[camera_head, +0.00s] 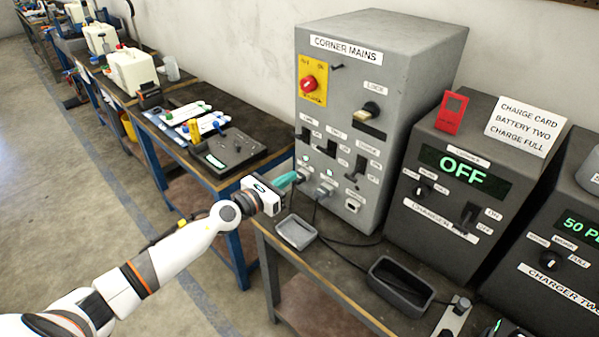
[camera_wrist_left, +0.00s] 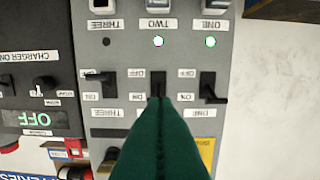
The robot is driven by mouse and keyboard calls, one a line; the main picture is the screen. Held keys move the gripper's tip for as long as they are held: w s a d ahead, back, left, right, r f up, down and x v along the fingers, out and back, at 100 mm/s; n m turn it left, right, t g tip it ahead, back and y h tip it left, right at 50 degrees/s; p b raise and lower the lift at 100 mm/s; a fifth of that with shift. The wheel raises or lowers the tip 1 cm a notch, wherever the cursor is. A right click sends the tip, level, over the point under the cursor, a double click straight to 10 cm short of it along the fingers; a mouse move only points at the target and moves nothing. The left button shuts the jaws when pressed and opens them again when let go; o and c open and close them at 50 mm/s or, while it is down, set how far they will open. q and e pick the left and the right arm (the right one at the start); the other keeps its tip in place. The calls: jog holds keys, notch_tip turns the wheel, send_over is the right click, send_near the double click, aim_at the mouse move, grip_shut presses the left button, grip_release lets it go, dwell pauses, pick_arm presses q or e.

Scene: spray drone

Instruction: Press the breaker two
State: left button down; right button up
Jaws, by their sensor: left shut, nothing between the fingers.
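The grey Corner Mains cabinet (camera_head: 385,75) stands on the table with three black switches on its front. Breaker two (camera_head: 328,147) is the middle switch; it also shows in the left wrist view (camera_wrist_left: 158,84), where the labels appear upside down. My left gripper (camera_head: 297,177) has shut, empty teal fingers in front of the cabinet's lower left. In the left wrist view its fingertips (camera_wrist_left: 160,103) overlap breaker two's handle; I cannot tell whether they touch. Breaker one (camera_wrist_left: 210,88) and breaker three (camera_wrist_left: 98,84) flank it. The lamps for one and two glow; three's is dark.
A charger (camera_head: 460,175) reading OFF stands right of the cabinet. A small grey tray (camera_head: 296,231) and a dark bin (camera_head: 400,287) sit on the table front. Cables run behind them. A second table (camera_head: 255,125) stands to the left.

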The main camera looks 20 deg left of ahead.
pick_arm(q)
jog(key=shift+s+a+r, duration=0.15)
jog(key=shift+s+r, duration=0.15)
jog(key=shift+s, duration=0.25)
jog(key=shift+s+a+r, duration=0.15)
jog(key=shift+s+r, duration=0.1)
jog(key=shift+s, duration=0.3)
